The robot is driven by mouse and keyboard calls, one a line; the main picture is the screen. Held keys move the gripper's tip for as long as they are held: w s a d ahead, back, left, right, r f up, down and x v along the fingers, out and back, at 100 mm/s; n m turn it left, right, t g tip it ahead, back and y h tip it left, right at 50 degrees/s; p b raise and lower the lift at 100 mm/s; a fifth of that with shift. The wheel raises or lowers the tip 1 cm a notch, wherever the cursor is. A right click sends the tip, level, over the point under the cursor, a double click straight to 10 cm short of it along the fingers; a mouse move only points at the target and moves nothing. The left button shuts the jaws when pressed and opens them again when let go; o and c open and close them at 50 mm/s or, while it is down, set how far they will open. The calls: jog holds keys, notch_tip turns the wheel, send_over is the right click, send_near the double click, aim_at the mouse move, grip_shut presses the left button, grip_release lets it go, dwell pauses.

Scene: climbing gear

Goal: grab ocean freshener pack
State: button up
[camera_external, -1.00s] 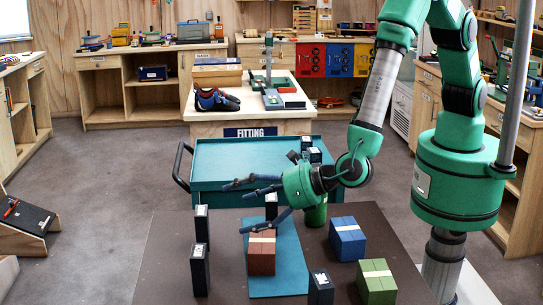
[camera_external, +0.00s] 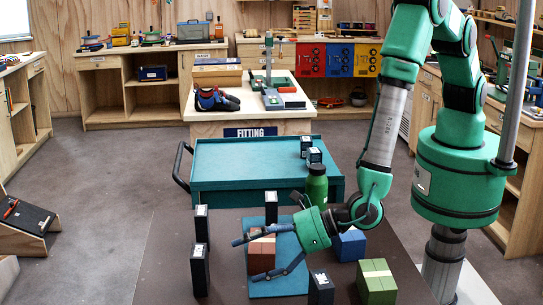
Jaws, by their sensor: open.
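The blue pack (camera_external: 347,246) with a pale band on top fits the name ocean best, though no label is legible. It stands on the dark tabletop, partly hidden behind my wrist. A reddish-brown pack (camera_external: 261,258) stands on the teal mat (camera_external: 285,285). A green pack (camera_external: 377,283) stands at the front right. My gripper (camera_external: 246,260) is open and points left. Its fingers spread at the reddish-brown pack, one across its top and one by its front. I cannot tell whether they touch it. Nothing is clearly held.
Several black upright blocks stand around the table, such as one at the left (camera_external: 200,270) and one at the front (camera_external: 321,288). A green bottle (camera_external: 317,186) stands behind my gripper. A teal cart (camera_external: 250,165) is beyond the table. The table's left front is bare.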

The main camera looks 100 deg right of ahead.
aim_at(206, 269)
jog(key=shift+x, duration=3.95)
jog(key=shift+b, duration=0.3)
jog(key=shift+x, duration=2.55)
jog(key=shift+f, duration=0.1)
jog(key=c, duration=1)
